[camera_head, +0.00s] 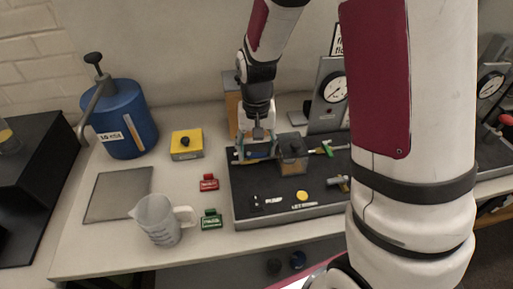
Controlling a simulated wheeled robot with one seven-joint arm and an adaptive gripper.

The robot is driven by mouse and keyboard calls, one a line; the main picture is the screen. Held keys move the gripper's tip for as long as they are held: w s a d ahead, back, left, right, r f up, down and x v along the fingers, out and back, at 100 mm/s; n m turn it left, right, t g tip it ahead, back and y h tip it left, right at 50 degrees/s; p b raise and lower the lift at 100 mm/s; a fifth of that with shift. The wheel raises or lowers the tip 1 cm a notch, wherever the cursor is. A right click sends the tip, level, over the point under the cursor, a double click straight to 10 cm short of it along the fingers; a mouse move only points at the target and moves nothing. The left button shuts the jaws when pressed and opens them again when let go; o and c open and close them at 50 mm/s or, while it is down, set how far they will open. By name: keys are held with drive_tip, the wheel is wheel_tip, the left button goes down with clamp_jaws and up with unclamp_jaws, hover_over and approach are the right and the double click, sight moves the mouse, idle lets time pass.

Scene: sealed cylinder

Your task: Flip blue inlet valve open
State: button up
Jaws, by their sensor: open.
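My gripper (258,148) points down over the back left part of a black apparatus base (275,188). It is open, with its fingers apart around the left end of the apparatus. Blue-teal colour shows at the fingers, and I cannot tell whether it belongs to the blue inlet valve or to the fingers. The valve's handle position is hidden. A small clear block-like chamber (292,155) stands just right of my gripper. A green-handled valve (327,149) is on the chamber's right side.
A pressure gauge (334,90) stands behind. A blue tank (125,130), yellow box (186,145), grey plate (118,195), measuring jug (158,220), red tag (208,182) and green tag (211,219) are to the left. My arm's large link covers the right side.

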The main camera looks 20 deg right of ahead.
sight(256, 153)
drive_tip(key=shift+f, duration=0.15)
drive_tip(key=shift+c, duration=0.4)
drive_tip(key=c, duration=0.8)
drive_tip(key=shift+w+n, duration=0.15)
drive_tip(key=shift+n, duration=0.75)
drive_tip(key=o, duration=0.9)
wheel_tip(256, 153, up, 12)
drive_tip(key=shift+r, duration=0.1)
